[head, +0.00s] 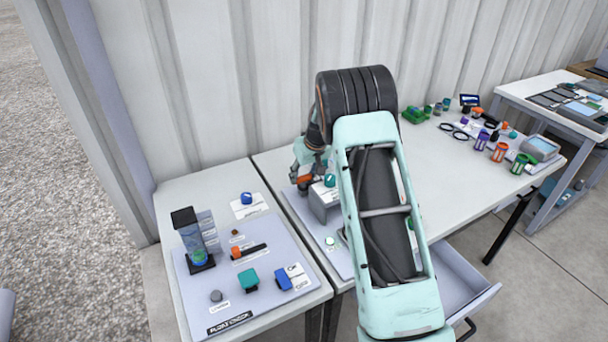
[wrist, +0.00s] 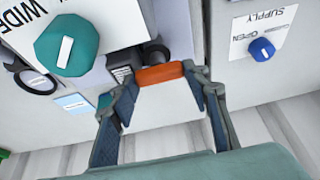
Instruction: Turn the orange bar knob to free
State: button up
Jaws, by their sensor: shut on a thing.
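The orange bar knob (wrist: 160,75) is in the upper middle of the wrist view, between my gripper's fingertips (wrist: 152,86). The gripper is shut on it. The right fingertip is close against its right end; contact on the left side is hard to make out. In the head view my gripper (head: 304,167) is over the far side of the left table group, with an orange part (head: 305,179) just below it. My arm hides part of that area. Any label for the free position is not readable.
A teal knob (wrist: 67,45) by a WIDE label stands left of the bar knob. A blue knob (wrist: 262,49) on a SUPPLY plate is at right. In the head view a float-check board (head: 225,315) lies at left, and an open drawer (head: 460,285) juts out at right.

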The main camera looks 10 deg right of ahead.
jog(key=shift+m, duration=0.3)
jog(key=m, duration=0.1)
jog(key=m+h, duration=0.1)
jog(key=shift+a+m, duration=0.2)
jog(key=shift+m, duration=0.2)
jog(key=m+h, duration=0.2)
jog(key=m, duration=0.3)
jog(key=shift+a, duration=0.1)
jog(key=m+h, duration=0.1)
jog(key=m, duration=0.1)
jog(key=m+g+b, duration=0.1)
jog(key=m, duration=0.1)
jog(key=shift+w+m+h, duration=0.15)
jog(key=shift+m+h, duration=0.25)
jog(key=shift+w+a+m+g+h, duration=0.1)
jog(key=shift+m+g+h, duration=0.3)
jog(key=shift+m, duration=0.75)
jog(key=shift+m+g+h, duration=0.1)
jog(key=shift+m+g, duration=0.5)
jog(key=shift+m, duration=0.55)
jog(key=o, duration=1.2)
jog(key=shift+c, duration=0.2)
